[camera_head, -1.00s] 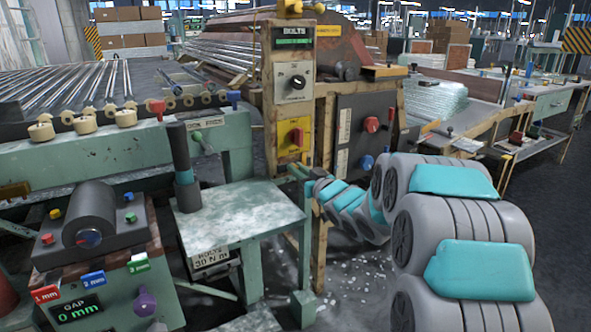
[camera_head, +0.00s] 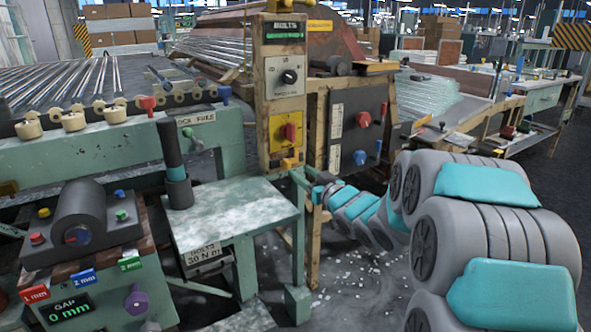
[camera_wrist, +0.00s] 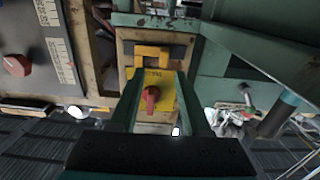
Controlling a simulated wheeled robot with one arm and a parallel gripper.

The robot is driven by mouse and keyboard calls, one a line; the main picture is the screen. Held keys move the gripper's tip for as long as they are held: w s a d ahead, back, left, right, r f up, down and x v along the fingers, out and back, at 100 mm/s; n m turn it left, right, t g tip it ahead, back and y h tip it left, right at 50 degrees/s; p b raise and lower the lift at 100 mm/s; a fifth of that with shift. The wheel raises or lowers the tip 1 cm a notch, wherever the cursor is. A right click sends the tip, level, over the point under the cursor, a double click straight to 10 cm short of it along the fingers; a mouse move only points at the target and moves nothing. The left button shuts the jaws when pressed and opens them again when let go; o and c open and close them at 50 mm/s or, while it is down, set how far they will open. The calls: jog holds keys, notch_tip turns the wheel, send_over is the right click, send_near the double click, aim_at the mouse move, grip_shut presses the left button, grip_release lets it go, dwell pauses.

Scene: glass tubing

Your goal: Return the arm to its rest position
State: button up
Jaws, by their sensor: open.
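My arm, grey with teal pads, reaches in from the right of the head view. My gripper (camera_head: 299,178) is at its far end, small in that view, low in front of the post with switches (camera_head: 264,130). In the wrist view my gripper (camera_wrist: 158,85) has its two green fingers apart, with nothing held between them. Beyond the fingers is a red knob (camera_wrist: 151,94) on a yellow plate (camera_wrist: 163,80). The knob also shows in the head view (camera_head: 290,132). I cannot tell the exact gap between fingertips and post, but no contact shows.
A green side table (camera_head: 235,212) stands left of my gripper, with a dark upright cylinder (camera_head: 172,160) on it. A dark panel with red and blue knobs (camera_head: 350,135) is behind the arm. The gap-gauge bench (camera_head: 90,260) is front left. Floor is open at right.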

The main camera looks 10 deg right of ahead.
jog(key=shift+v, duration=1)
jog(key=s+d+f+m+g+h, duration=0.2)
jog(key=s+f+g+h, duration=0.25)
jog(key=s, duration=0.45)
jog(key=s+d+f+m+g+h, duration=0.25)
jog(key=s+f+g, duration=0.3)
jog(key=s, duration=0.35)
jog(key=s+a+f+g, duration=0.1)
jog(key=s+a+g, duration=0.2)
jog(key=s, duration=0.7)
jog(key=s+a+f+g+y, duration=0.1)
jog(key=s+a+g, duration=0.2)
jog(key=s, duration=0.7)
jog(key=s+a+f+g, duration=0.1)
jog(key=s+a+g, duration=0.2)
jog(key=s, duration=0.7)
jog(key=shift+a+n, duration=0.3)
jog(key=shift+n, duration=0.15)
jog(key=shift+w, duration=0.1)
